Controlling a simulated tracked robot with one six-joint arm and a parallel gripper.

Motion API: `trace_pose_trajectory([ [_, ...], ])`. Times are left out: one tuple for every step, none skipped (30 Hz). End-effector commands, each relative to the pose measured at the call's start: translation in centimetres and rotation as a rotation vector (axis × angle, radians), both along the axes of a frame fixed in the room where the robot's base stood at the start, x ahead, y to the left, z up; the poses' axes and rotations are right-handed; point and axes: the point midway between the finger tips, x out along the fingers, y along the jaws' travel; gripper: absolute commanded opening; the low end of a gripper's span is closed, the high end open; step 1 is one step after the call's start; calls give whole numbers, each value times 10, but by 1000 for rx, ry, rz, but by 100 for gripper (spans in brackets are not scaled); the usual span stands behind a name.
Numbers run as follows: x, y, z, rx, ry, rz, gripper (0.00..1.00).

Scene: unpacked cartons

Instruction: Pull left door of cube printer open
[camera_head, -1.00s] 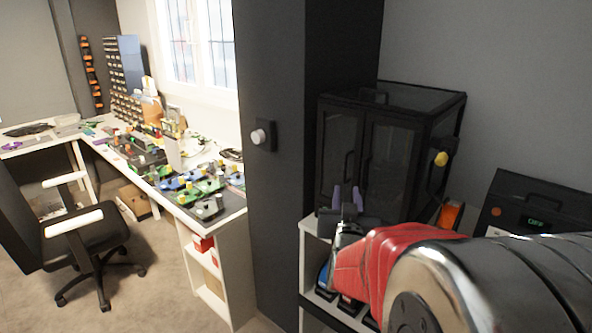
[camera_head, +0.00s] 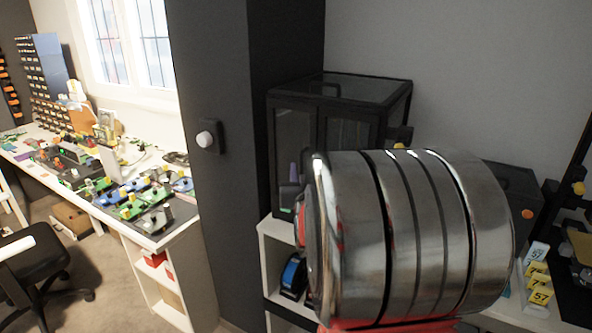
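The cube printer (camera_head: 352,87) is a black-framed box with dark clear panels, standing on a white shelf unit right of the dark column. Its left door (camera_head: 292,135) looks closed. The right door (camera_head: 349,136) is partly covered by my arm, and the door handles cannot be made out. My gripper (camera_head: 294,173) shows as a small purple finger and dark body in front of the lower left door. My wrist hides most of it, so I cannot tell whether it touches the door or how far its fingers are apart.
A dark column (camera_head: 222,200) with a white knob stands close on the left. The white shelf unit (camera_head: 272,240) holds a blue spool (camera_head: 292,275). A cluttered workbench (camera_head: 150,240) and a black chair (camera_head: 40,265) are further left. Yellow numbered tags (camera_head: 538,282) lie at right.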

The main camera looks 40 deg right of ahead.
Motion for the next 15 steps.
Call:
trace_pose_trajectory([
  [1,0,0,0,0,1,27],
  [1,0,0,0,0,2,27],
  [1,0,0,0,0,3,27],
  [2,1,0,0,0,4,27],
  [2,1,0,0,0,4,27],
  [2,2,0,0,0,5,27],
  [3,2,0,0,0,6,27],
  [3,2,0,0,0,7,27],
  [3,3,0,0,0,7,24],
  [3,3,0,0,0,7,22],
  [3,3,0,0,0,8,20],
  [3,3,0,0,0,8,17],
  [4,3,0,0,0,8,15],
  [4,3,0,0,0,8,13],
  [4,3,0,0,0,8,10],
])
